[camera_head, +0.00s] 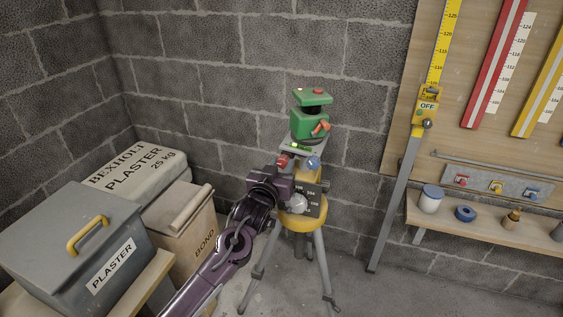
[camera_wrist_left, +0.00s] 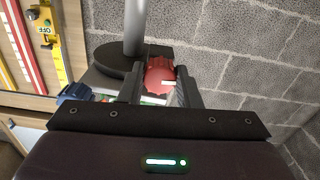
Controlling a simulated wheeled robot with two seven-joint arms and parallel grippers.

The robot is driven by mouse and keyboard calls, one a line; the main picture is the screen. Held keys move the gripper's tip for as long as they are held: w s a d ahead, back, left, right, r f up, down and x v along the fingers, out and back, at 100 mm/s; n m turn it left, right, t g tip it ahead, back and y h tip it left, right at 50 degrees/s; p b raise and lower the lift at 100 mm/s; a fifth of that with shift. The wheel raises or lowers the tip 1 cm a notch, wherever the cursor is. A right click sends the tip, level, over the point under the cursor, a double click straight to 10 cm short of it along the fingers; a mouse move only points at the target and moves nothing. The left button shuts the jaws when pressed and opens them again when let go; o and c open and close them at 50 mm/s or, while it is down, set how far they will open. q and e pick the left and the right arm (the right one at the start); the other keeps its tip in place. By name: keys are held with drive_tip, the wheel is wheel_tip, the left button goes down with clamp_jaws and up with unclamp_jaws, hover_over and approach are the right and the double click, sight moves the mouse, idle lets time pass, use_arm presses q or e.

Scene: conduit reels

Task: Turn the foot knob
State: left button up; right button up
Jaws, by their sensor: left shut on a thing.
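A red foot knob (camera_head: 282,161) sits at the left of the grey plate under a green laser level (camera_head: 309,122) on a tripod. In the wrist view the red knob (camera_wrist_left: 159,75) is ribbed, has a white mark, and lies between the two dark fingers of my left gripper (camera_wrist_left: 160,90). My left gripper (camera_head: 278,170) is shut on this knob from the left side. A blue knob (camera_head: 313,163) is on the right of the same plate; it also shows in the wrist view (camera_wrist_left: 74,93). A green vial (camera_head: 299,147) lies on the plate. My right gripper is out of view.
The tripod's yellow collar (camera_head: 306,216) and a dark numbered scale plate (camera_head: 310,199) are just below the gripper. A grey plaster bin (camera_head: 60,240) and bags stand at left. A grey leaning staff (camera_head: 398,205) and wooden shelf (camera_head: 490,225) are at right.

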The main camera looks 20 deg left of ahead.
use_arm(q)
drive_tip(key=m+p, duration=0.1)
drive_tip(key=m, duration=0.2)
drive_tip(key=shift+m+p, duration=0.6)
drive_tip(key=shift+m, duration=0.4)
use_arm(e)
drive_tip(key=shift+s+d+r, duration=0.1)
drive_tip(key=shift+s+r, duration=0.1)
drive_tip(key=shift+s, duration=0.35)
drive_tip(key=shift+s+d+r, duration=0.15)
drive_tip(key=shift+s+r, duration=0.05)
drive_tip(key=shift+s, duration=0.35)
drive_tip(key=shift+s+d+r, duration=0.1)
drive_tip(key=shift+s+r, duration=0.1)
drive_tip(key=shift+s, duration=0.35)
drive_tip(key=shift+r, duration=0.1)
use_arm(q)
drive_tip(key=o, duration=1)
drive_tip(key=shift+s+a, duration=0.15)
drive_tip(key=shift+s, duration=3.75)
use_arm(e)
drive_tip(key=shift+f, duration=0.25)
